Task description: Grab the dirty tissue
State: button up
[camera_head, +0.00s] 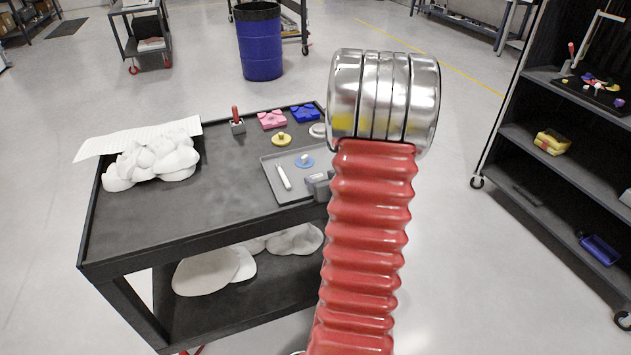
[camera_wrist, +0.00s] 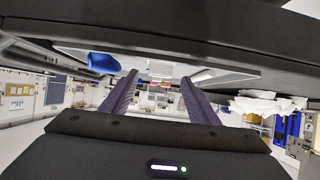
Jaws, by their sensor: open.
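A crumpled white heap (camera_head: 160,163), which looks like tissue, lies at the left end of the black cart's top (camera_head: 215,205). More white, flatter pieces (camera_head: 205,274) lie on the cart's lower shelf. I cannot tell which one is dirty. In the wrist view, a crumpled white mass (camera_wrist: 262,104) shows at the right, off to the side of my fingers. My gripper (camera_wrist: 159,76) is open, its two dark fingers apart with nothing between them. In the head view my gripper does not show clearly; my red, ribbed arm and its silver joint fill the middle.
A white sheet (camera_head: 135,140) lies behind the heap. A grey tray (camera_head: 275,176) with small items, a red-handled tool (camera_head: 236,120) and pink (camera_head: 272,119) and blue blocks (camera_head: 305,113) share the cart. A blue bin (camera_head: 260,50) stands behind. Dark shelving (camera_head: 560,130) is right.

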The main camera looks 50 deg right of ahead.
aim_at(317, 176)
jog(key=shift+x, duration=1.55)
jog(key=shift+c, duration=0.5)
jog(key=c, duration=0.9)
